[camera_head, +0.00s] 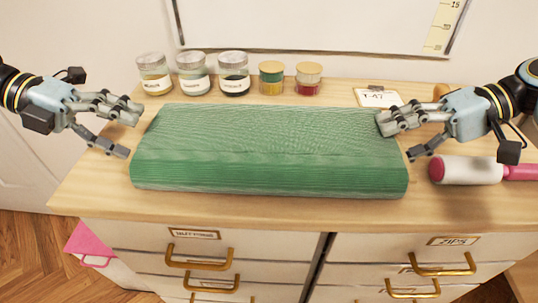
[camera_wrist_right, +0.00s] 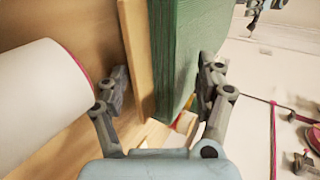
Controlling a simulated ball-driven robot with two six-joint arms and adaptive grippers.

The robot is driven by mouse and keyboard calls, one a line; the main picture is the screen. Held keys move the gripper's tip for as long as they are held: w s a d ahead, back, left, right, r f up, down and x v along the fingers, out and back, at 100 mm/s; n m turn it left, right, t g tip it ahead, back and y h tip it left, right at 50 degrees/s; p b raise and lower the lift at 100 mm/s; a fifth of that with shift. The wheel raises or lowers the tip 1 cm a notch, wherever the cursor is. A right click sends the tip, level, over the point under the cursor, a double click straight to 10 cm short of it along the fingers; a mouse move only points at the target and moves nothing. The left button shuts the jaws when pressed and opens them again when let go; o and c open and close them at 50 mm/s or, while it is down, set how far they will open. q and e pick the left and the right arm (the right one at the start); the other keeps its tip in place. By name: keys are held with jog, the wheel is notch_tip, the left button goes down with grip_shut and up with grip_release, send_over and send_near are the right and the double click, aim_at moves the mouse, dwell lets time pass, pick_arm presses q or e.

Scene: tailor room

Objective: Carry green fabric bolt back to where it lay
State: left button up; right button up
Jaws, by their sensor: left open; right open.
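The green fabric bolt (camera_head: 270,155) lies flat along the wooden cabinet top, its long side facing me. My left gripper (camera_head: 124,132) is open at the bolt's left end, its fingers close to that end. My right gripper (camera_head: 402,138) is open at the bolt's right end, with its upper finger over the end's far corner. In the right wrist view the bolt's green end (camera_wrist_right: 178,50) stands between the open fingers of the right gripper (camera_wrist_right: 168,92). I cannot tell whether any finger touches it.
Several jars, including a glass one (camera_head: 234,75), stand behind the bolt. A label card (camera_head: 378,97) stands at back right. A white and pink roller (camera_head: 468,170) lies right of the bolt, close to my right gripper. Drawers with brass handles (camera_head: 199,257) are below the front edge.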

pick_arm(q)
jog(key=v, duration=0.3)
jog(key=shift+a+r, duration=0.15)
jog(key=shift+a, duration=0.25)
jog(key=shift+a+r, duration=0.15)
jog(key=shift+a, duration=0.15)
pick_arm(e)
jog(key=shift+d+r, duration=0.1)
jog(key=shift+d, duration=0.1)
jog(key=v, duration=0.7)
jog(key=shift+d+r, duration=0.15)
jog(key=shift+d, duration=0.1)
pick_arm(q)
jog(key=shift+r, duration=0.1)
